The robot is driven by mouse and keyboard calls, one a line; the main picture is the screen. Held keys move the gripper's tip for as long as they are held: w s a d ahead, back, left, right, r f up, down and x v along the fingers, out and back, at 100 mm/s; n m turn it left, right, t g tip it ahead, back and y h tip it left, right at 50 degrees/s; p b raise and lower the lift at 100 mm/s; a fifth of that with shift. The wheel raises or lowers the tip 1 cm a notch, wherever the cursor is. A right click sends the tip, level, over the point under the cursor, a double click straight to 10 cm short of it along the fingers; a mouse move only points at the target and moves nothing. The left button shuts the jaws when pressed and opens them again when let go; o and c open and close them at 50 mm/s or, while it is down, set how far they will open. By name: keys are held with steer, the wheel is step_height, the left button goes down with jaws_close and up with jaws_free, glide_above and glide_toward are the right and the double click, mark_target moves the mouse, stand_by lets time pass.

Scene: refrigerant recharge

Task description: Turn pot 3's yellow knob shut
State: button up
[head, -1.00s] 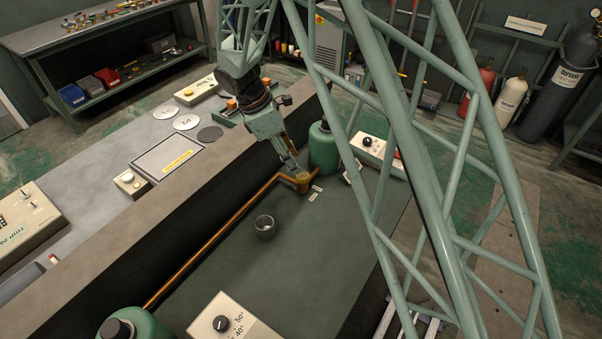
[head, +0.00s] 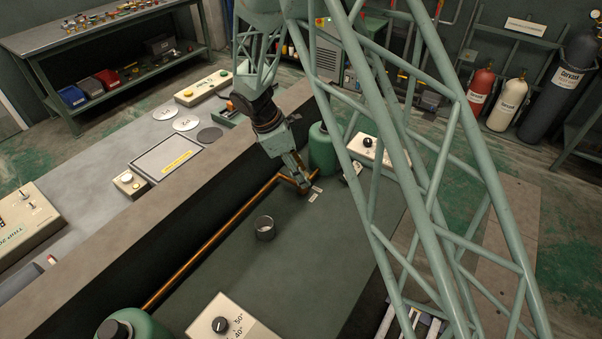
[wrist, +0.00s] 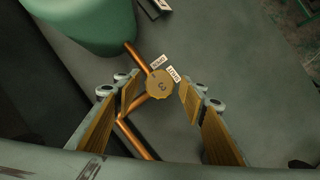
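Pot 3's yellow knob (wrist: 159,83), a brass-yellow scalloped disc marked 3, sits on a copper pipe in the wrist view. My gripper (wrist: 157,93) is open, its two ribbed fingers on either side of the knob, with a visible gap on each side. Two small white labels (wrist: 166,68) lie beside the knob; one seems to read OPEN, the other SHUT. In the head view my gripper (head: 299,181) points down at the pipe's far end and largely hides the knob.
A green pot (head: 322,150) stands close behind the knob. The copper pipe (head: 222,225) runs along the trench wall. A white dial box (head: 232,322) is at the front.

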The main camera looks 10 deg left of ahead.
steer(key=shift+c, duration=0.7)
steer(key=c, duration=0.7)
